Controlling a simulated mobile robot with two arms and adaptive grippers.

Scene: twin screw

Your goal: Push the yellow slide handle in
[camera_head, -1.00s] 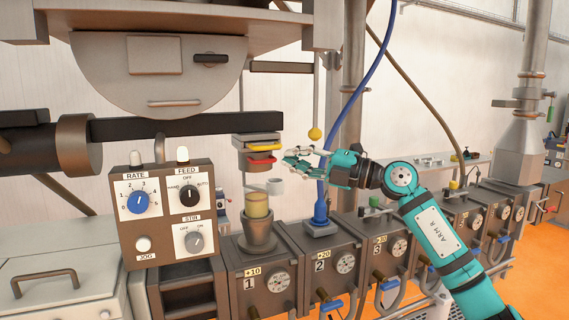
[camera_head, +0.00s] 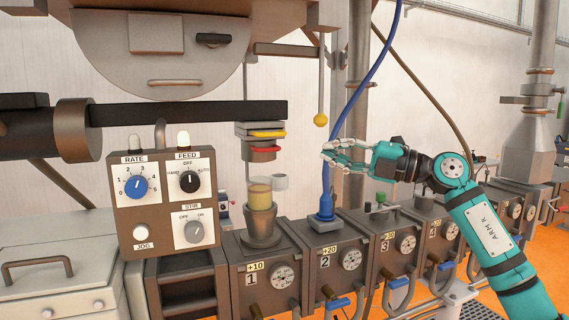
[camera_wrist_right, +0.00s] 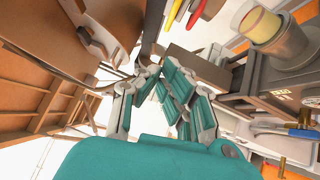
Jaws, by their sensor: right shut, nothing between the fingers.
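The yellow slide handle (camera_head: 267,134) sits on the front of a small stack of slide plates under the long dark bar. It also shows at the top edge of the right wrist view (camera_wrist_right: 179,9). A red handle (camera_head: 264,150) is just below it. My right gripper (camera_head: 326,152) is to the right of the handles, apart from them, with its fingers pointing left. It is shut and empty; its fingers fill the middle of the right wrist view (camera_wrist_right: 158,78). How far the yellow slide is in is hard to tell. My left gripper is out of view.
A yellow ball on a rod (camera_head: 320,120) hangs just above my right fingertips. A blue hose (camera_head: 362,80) runs down behind the gripper. A cup with yellowish contents (camera_head: 260,197) stands below the slides. A control box (camera_head: 165,205) is at the left.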

